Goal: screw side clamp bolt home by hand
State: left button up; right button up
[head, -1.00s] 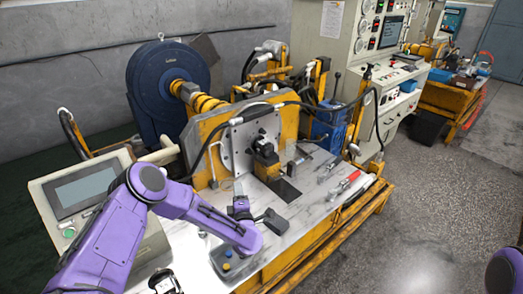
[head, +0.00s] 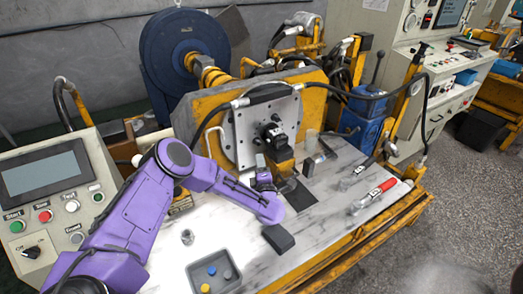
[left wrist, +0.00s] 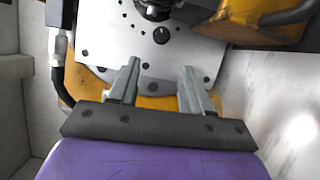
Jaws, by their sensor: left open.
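My left gripper (head: 263,180) stands over the bench in front of the grey mounting plate (head: 245,128); it is open. In the left wrist view the two grey fingers (left wrist: 160,68) are apart, with nothing between them, and the plate (left wrist: 100,35) lies beyond their tips. The black hydraulic motor (head: 273,140) sits on the plate, above and right of the gripper; its dark round part (left wrist: 153,8) shows at the wrist view's top edge. The plate has several dark holes or bolt heads; I cannot tell which is the side clamp bolt. My right gripper is out of view.
A grey tray (head: 234,284) with small coloured parts is at the front, a metal nut-like piece (head: 187,237) behind it. A dark block (head: 279,238) lies right of my forearm. A red-handled tool (head: 375,194) lies at right. A control panel (head: 48,172) stands left.

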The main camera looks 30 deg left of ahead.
aim_at(258, 145)
pick_arm(q)
jog(key=p+x, duration=0.1)
jog(key=x, duration=0.9)
jog(key=shift+w+f, duration=0.1)
jog(key=shift+w, duration=0.3)
grip_shut()
jog(key=shift+d, duration=0.2)
jog(key=shift+a, duration=0.15)
